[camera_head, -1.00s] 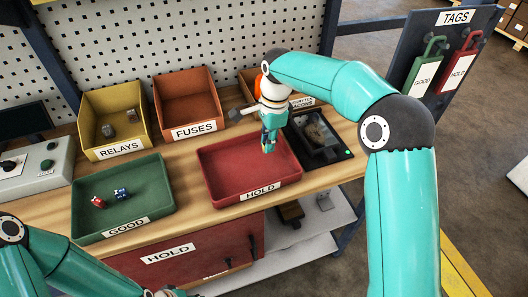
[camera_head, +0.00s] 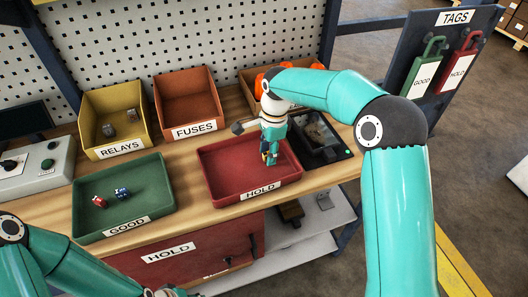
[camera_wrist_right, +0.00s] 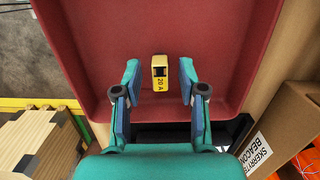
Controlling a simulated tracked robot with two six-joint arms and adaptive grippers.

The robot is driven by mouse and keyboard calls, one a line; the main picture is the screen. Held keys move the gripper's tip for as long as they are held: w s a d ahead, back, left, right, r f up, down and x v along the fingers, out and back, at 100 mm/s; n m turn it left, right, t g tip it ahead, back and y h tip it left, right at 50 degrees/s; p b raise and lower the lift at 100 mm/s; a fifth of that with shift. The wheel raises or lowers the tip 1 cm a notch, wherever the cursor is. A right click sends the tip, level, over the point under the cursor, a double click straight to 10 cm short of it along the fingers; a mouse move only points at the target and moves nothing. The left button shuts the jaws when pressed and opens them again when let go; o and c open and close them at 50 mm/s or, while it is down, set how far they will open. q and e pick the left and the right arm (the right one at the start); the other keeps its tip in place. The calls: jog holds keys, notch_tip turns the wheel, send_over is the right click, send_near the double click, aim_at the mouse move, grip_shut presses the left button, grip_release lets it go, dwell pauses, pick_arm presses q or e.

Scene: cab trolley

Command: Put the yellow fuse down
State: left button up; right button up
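The yellow fuse (camera_wrist_right: 160,72), marked 20 A, shows in the right wrist view over the floor of the red HOLD tray (camera_wrist_right: 230,60). My right gripper (camera_wrist_right: 159,75) has its fingers apart on either side of the fuse, with a gap on both sides. In the head view my right gripper (camera_head: 269,157) points down into the red HOLD tray (camera_head: 218,182), and the fuse is hard to make out there. I cannot tell its exact height above the tray floor. Only a small part of my left gripper (camera_head: 168,292) shows at the bottom edge.
The green GOOD tray (camera_head: 155,198) holds a red and a blue piece. The yellow RELAYS bin (camera_head: 93,130) and orange FUSES bin (camera_head: 190,105) stand behind. A dark open box (camera_head: 328,152) stands close right of the red tray. Tags hang on a board (camera_head: 402,62) at the right.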

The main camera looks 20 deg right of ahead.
jog(key=shift+r, duration=0.1)
notch_tip(320, 180, up, 12)
jog(key=d, duration=0.1)
dwell(0.4)
jog(key=shift+d, duration=0.1)
dwell(0.4)
